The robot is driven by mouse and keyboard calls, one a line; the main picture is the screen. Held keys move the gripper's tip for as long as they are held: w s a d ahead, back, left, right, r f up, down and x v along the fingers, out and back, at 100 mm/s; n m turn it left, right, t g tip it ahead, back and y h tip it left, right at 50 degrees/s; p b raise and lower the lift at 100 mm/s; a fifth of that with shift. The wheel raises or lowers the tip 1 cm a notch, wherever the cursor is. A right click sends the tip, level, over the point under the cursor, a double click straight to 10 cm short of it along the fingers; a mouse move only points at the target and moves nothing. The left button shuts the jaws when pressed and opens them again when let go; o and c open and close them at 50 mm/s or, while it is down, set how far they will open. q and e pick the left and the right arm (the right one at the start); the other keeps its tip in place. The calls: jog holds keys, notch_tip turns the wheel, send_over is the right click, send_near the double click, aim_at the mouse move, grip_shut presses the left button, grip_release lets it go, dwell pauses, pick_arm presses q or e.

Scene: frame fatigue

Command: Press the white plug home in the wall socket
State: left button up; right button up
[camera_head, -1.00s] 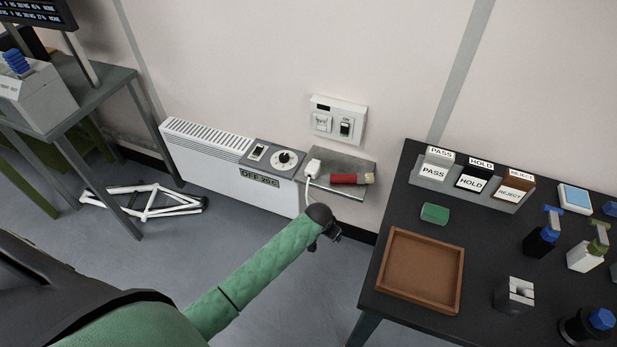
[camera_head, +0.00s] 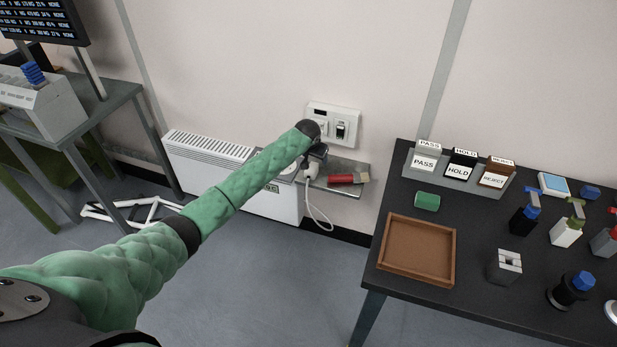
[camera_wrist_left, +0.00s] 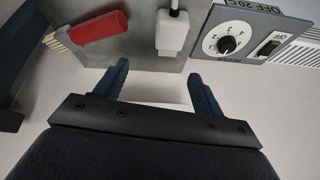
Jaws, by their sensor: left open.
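The white plug (camera_head: 312,170) shows just below my left gripper in the head view, by the left end of the small metal shelf (camera_head: 350,189), with its white cord hanging in a loop. In the left wrist view the plug (camera_wrist_left: 173,32) lies beyond my open left fingertips (camera_wrist_left: 160,82), apart from them, with nothing between the fingers. My left gripper (camera_head: 317,151) is small and partly hidden by its wrist in the head view. The wall socket plate (camera_head: 335,113) is just above; my wrist partly covers its left outlet. Its switch (camera_head: 341,130) is visible. My right gripper is not in view.
A red-handled brush (camera_head: 343,179) lies on the shelf. The white heater (camera_head: 200,157) with its dial panel (camera_wrist_left: 245,37) stands beside it. A black table (camera_head: 470,215) with a brown tray (camera_head: 453,262) and several items stands at right. Open floor lies in front.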

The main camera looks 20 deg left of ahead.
aim_at(311, 168)
pick_arm(q)
jog(key=shift+a+f+n+g, duration=0.4)
jog(key=shift+a+f+n, duration=0.3)
jog(key=shift+a, duration=0.25)
jog(key=shift+w+f, duration=0.15)
jog(key=shift+f, duration=0.1)
jog(key=shift+w+f, duration=0.1)
jog(key=shift+f, duration=0.25)
jog(key=shift+w+f, duration=0.15)
jog(key=shift+f, duration=0.25)
jog(key=shift+w+f+p, duration=0.1)
jog(key=shift+f+p, duration=0.3)
jog(key=shift+f, duration=0.05)
jog(key=x, duration=0.2)
jog(key=p+x, duration=0.1)
jog(key=x, duration=0.1)
jog(key=shift+s+d, duration=0.2)
jog(key=shift+s, duration=0.05)
jog(key=shift+w+a+f, duration=0.1)
jog(key=shift+w+f, duration=0.05)
jog(key=shift+f, duration=0.4)
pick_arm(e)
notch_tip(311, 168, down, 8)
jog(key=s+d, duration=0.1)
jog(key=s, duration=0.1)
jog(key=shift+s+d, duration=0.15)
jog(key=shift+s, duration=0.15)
